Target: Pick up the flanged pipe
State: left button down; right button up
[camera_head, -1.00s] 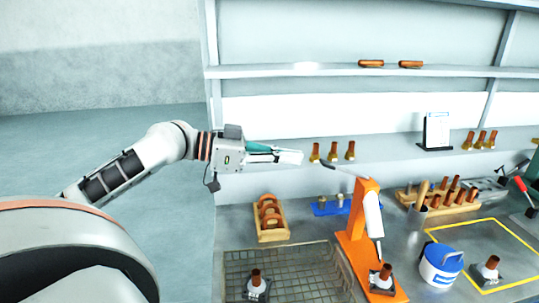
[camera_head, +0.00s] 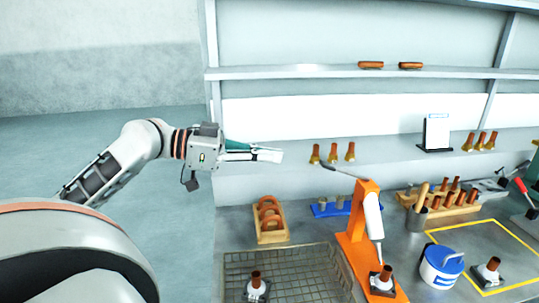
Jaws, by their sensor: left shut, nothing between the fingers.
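My left gripper (camera_head: 278,155) is in the upper middle of the head view, shut and empty, pointing right. It is in the air, well above the bench. A brown pipe with a pale collar and dark square flange (camera_head: 256,288) stands upright on the mesh belt (camera_head: 235,262), below my left gripper and apart from it. A similar flanged pipe (camera_head: 383,281) stands at the foot of the orange stand, and another (camera_head: 488,273) stands inside the yellow outline at the right. The picture does not tell which one is meant. My right gripper is not in view.
An orange stand (camera_head: 357,240) with a white tool rises right of the belt. A wooden rack (camera_head: 270,237) with brown arches is behind the belt. A white bucket with blue lid (camera_head: 440,268) stands at right. Shelves (camera_head: 300,72) line the wall behind.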

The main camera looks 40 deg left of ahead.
aim_at(382, 284)
jog(key=k, duration=1)
